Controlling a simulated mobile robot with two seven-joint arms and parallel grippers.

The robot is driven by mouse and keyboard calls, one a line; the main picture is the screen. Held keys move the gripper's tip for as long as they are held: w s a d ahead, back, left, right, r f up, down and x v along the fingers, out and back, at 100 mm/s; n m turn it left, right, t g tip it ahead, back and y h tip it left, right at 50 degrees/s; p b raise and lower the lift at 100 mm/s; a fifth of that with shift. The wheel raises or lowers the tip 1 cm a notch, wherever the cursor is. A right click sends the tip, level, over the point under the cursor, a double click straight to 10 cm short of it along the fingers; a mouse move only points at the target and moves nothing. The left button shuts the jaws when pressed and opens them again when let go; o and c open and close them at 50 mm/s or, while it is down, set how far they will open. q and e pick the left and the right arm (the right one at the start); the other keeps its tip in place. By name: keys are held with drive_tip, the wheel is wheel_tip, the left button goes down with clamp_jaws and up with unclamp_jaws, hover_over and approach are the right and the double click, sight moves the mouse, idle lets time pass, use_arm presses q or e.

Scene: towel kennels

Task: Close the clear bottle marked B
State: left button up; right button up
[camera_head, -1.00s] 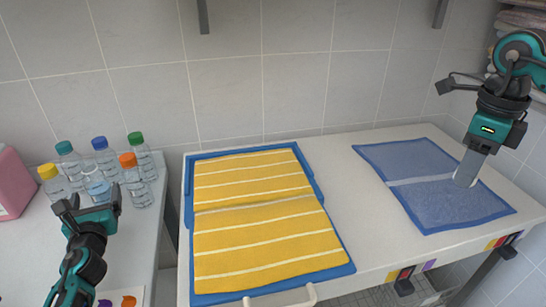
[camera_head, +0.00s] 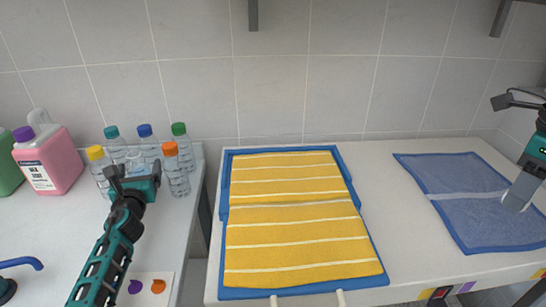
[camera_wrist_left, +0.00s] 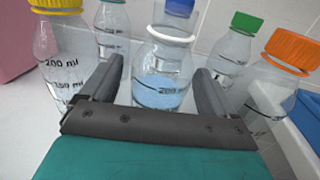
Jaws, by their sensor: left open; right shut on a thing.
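A clear bottle without a cap (camera_wrist_left: 161,75), part filled with pale blue liquid and with a white ring at its neck, stands upright among capped bottles on the left counter. No letter B is readable. My left gripper (camera_head: 135,180) is open at the near side of this bottle. Its fingers (camera_wrist_left: 157,88) lie to either side of the bottle in the left wrist view; contact cannot be told. My right gripper (camera_head: 530,165), at the right edge, is shut on a grey round-ended thing (camera_head: 520,191) over the blue towel (camera_head: 470,190).
Clear bottles with yellow (camera_head: 95,153), orange (camera_head: 170,149), green (camera_head: 179,128) and blue caps crowd the open one. A pink jug (camera_head: 48,160) stands left. Purple and orange spots (camera_head: 158,286) lie on a white card in front. A striped yellow towel (camera_head: 290,240) covers the middle.

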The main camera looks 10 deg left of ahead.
sight(131, 148)
use_arm(q)
drive_tip(key=shift+c, duration=0.3)
drive_tip(key=c, duration=1)
drive_tip(key=shift+r, duration=0.1)
use_arm(e)
drive_tip(key=shift+r, duration=0.1)
